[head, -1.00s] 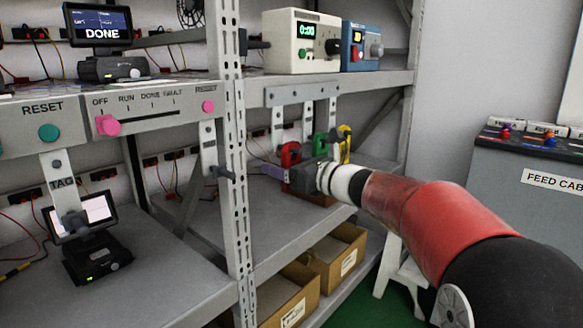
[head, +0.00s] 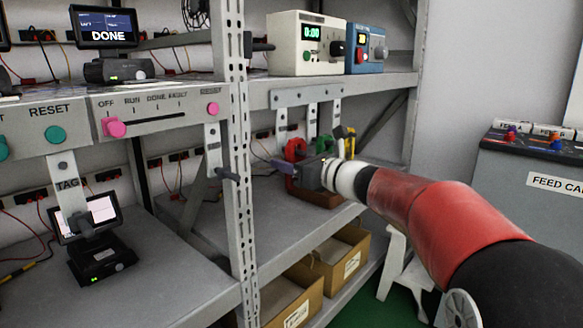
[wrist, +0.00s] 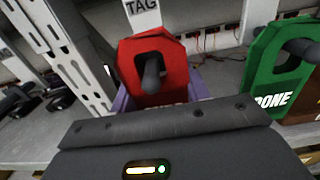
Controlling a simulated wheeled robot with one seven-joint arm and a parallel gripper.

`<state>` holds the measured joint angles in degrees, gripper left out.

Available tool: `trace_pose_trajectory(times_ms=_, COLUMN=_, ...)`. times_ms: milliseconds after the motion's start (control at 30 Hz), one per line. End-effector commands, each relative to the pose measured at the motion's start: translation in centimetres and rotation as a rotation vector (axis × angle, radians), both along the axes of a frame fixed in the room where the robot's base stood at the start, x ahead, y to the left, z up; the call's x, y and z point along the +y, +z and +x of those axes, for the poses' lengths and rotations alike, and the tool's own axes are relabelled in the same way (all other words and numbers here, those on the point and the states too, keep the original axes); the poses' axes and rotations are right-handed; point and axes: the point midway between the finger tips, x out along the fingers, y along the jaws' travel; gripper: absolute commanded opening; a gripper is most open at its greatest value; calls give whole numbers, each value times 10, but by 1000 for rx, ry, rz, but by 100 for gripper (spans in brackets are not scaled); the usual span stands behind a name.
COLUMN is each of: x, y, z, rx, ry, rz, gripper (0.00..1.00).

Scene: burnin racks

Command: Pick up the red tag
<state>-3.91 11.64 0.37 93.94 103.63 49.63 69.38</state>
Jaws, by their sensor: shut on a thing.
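The red tag (head: 296,149), a thick plate with a hole near its top, stands out in the wrist view (wrist: 178,72). My gripper (head: 284,166) is shut on its lower part. The gripper's purple fingers (wrist: 197,84) show on both sides of the tag in the wrist view. A dark round peg (wrist: 153,73) shows in the tag's hole; I cannot tell whether it touches the rim. The gripper body hides the tag's lower edge and the lettering there.
A slotted rack post (head: 238,160) stands to the left.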

Motion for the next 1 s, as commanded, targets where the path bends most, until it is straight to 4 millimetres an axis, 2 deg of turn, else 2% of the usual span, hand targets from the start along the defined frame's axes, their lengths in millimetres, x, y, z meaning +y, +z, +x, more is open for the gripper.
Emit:
trace_pose_trajectory(times_ms=267, x=-38, y=2, z=-29, rx=-1, ry=-4, rz=0, gripper=25)
trace_pose_trajectory(times_ms=600, x=-106, y=2, z=-81, rx=-1, ry=-5, rz=1, gripper=25)
trace_pose_trajectory(times_ms=700, x=-120, y=2, z=-94, rx=-1, ry=-3, rz=0, gripper=25)
trace_pose_trajectory(times_ms=800, x=-132, y=2, z=-102, rx=-1, ry=-3, rz=0, gripper=25)
trace_pose_trajectory(times_ms=1000, x=-141, y=5, z=-110, rx=0, ry=-1, rz=0, gripper=25)
